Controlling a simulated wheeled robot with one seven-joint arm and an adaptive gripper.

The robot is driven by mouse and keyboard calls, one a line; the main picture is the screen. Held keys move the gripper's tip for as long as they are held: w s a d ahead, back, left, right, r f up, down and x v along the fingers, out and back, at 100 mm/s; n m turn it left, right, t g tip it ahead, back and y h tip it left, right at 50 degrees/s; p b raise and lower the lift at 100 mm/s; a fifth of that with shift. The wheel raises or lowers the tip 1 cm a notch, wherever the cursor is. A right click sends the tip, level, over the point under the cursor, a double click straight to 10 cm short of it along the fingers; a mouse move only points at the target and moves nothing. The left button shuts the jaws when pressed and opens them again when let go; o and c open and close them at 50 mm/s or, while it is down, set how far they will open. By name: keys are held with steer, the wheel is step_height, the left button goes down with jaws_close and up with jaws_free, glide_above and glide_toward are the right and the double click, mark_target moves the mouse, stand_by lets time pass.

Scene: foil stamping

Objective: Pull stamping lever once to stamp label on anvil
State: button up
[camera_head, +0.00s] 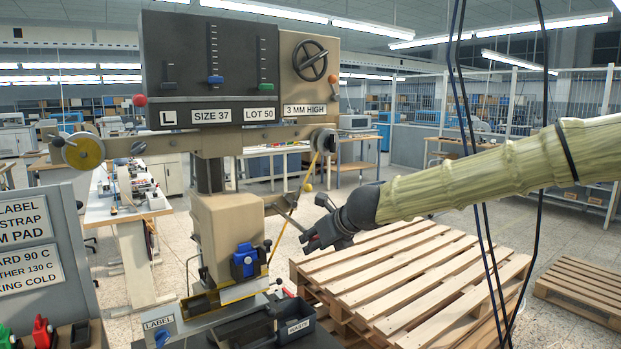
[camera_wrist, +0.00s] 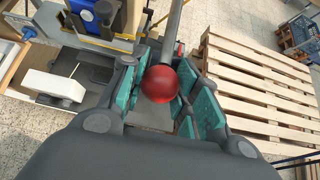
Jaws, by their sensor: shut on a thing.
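The stamping press (camera_head: 228,225) stands left of centre in the head view, with a blue block (camera_head: 244,262) on its front. The stamping lever (camera_head: 287,217) is a thin rod from the press's right side down to my gripper (camera_head: 310,236). In the wrist view, the lever rod (camera_wrist: 173,32) ends in a red ball knob (camera_wrist: 160,84). My gripper (camera_wrist: 163,92) has its teal-padded fingers around this knob, shut on it.
A tray marked LABEL (camera_head: 160,325) and a dark bin marked WASTE (camera_head: 297,327) sit at the press's foot. A wooden pallet stack (camera_head: 420,270) stands close to the right, below my arm. A grey sign panel (camera_head: 38,240) is at the left.

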steer(key=shift+w+a+f+b, duration=0.15)
steer(key=shift+f+b, duration=0.9)
steer(key=shift+f, duration=0.75)
